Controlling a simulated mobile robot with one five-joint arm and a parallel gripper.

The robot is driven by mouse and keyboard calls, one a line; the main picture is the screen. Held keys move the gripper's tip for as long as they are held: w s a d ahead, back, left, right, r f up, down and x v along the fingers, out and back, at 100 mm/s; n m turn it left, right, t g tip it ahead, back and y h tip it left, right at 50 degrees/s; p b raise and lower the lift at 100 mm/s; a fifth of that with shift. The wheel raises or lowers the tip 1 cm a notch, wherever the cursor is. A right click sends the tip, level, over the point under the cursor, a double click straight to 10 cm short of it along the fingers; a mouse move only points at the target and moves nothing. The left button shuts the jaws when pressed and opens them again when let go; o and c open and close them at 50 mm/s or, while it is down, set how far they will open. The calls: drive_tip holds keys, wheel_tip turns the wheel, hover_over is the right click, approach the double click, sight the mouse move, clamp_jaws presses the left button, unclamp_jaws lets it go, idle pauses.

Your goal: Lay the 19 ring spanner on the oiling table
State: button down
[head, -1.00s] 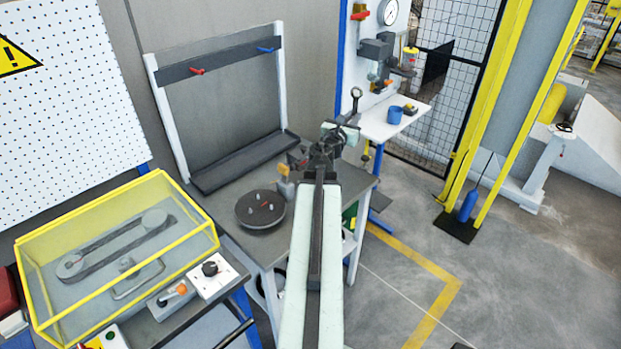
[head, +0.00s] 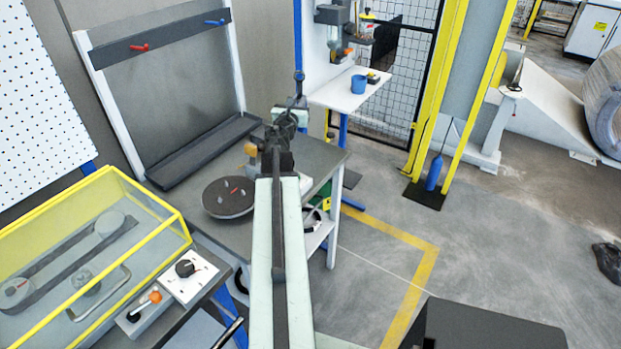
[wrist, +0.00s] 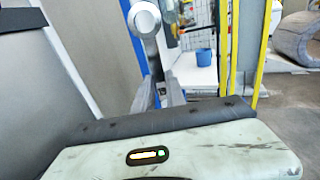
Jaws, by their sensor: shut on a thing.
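My gripper (head: 290,118) is at the far end of my outstretched arm, in front of the grey workbench's back right part. It is shut on the 19 ring spanner (head: 299,76), which stands up from the jaws with its ring end on top. In the wrist view the spanner's round grey end (wrist: 145,18) is large, above the finger tips (wrist: 160,95). The size mark cannot be read. The white-topped table (head: 350,97), which appears to be the oiling table, lies beyond and right of my gripper. The spanner is apart from its top.
A blue cup (head: 358,84) and a small dark item (head: 373,78) stand on the white top. The grey workbench (head: 318,160) carries a dark round plate (head: 229,197). A yellow-framed case (head: 160,190) is at left. Open floor (head: 480,250) lies right.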

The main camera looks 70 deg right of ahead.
wheel_tip(320, 180, down, 15)
drive_tip(key=d+b, duration=0.2)
drive_tip(key=b, duration=1)
drive_tip(key=shift+w+t, duration=0.3)
drive_tip(key=shift+t, duration=0.1)
drive_tip(key=c, duration=1.4)
unclamp_jaws()
drive_tip(key=shift+r, duration=0.1)
drive_tip(key=shift+o, duration=0.2)
drive_tip(key=s+a, duration=0.1)
drive_tip(key=a, duration=0.6)
drive_tip(key=shift+a+r, duration=0.2)
